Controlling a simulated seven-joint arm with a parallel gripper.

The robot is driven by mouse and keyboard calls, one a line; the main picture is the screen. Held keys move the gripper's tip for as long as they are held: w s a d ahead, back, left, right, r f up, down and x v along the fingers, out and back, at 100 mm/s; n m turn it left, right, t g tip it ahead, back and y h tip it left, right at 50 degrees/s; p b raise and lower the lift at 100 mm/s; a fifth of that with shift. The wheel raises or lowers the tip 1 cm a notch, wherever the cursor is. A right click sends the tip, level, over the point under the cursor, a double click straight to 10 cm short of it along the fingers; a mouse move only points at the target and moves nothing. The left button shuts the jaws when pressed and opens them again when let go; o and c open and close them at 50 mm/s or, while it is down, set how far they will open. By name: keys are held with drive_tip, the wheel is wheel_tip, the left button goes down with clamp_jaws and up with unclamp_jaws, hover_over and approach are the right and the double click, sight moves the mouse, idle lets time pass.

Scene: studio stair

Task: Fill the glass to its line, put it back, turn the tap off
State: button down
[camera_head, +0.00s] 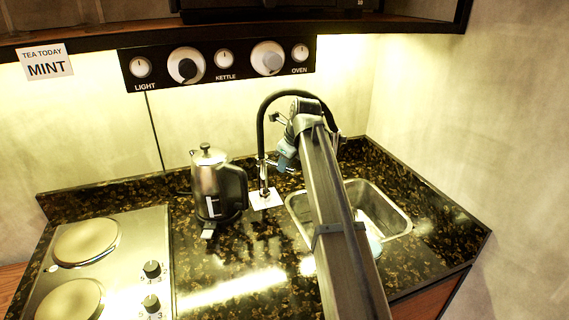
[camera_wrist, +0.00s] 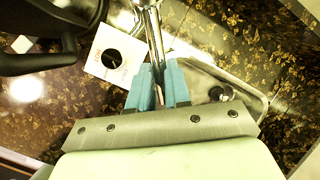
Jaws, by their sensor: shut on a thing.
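The tap (camera_head: 261,150) is a tall black hose arch on a metal post behind the sink. My gripper (camera_head: 287,158) is beside the post at lever height. In the wrist view, my blue fingertips (camera_wrist: 158,88) are closed around a thin metal part at the tap, which looks like the tap lever (camera_wrist: 158,94). A pale, bluish thing (camera_head: 375,245) shows in the sink, partly behind my arm. It may be the glass, but its line and water level cannot be made out. Whether water runs is hidden by my arm.
The sink (camera_head: 400,218) is right of the tap. A steel kettle (camera_head: 205,185) with a black handle stands close on the left. A white card (camera_head: 266,199) lies at the tap's foot. A hob (camera_head: 140,235) is at far left. The dark counter (camera_head: 245,262) in front is clear.

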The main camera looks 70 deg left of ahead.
drive_tip(key=shift+w+a+n, duration=0.25)
drive_tip(key=shift+w+n, duration=0.1)
drive_tip(key=shift+n, duration=0.25)
drive_tip(key=c, duration=1.1)
unclamp_jaws()
drive_tip(key=shift+d+r, duration=0.2)
drive_tip(key=shift+r, duration=0.25)
drive_tip(key=shift+d+v, duration=0.2)
drive_tip(key=shift+v, duration=1)
drive_tip(key=w+d, duration=0.1)
drive_tip(key=d, duration=0.2)
drive_tip(key=w+d, duration=0.2)
drive_tip(key=d, duration=0.2)
drive_tip(key=w+d, duration=0.1)
drive_tip(key=d, duration=0.2)
drive_tip(key=shift+w+d+f, duration=0.2)
drive_tip(key=shift+w+d, duration=0.1)
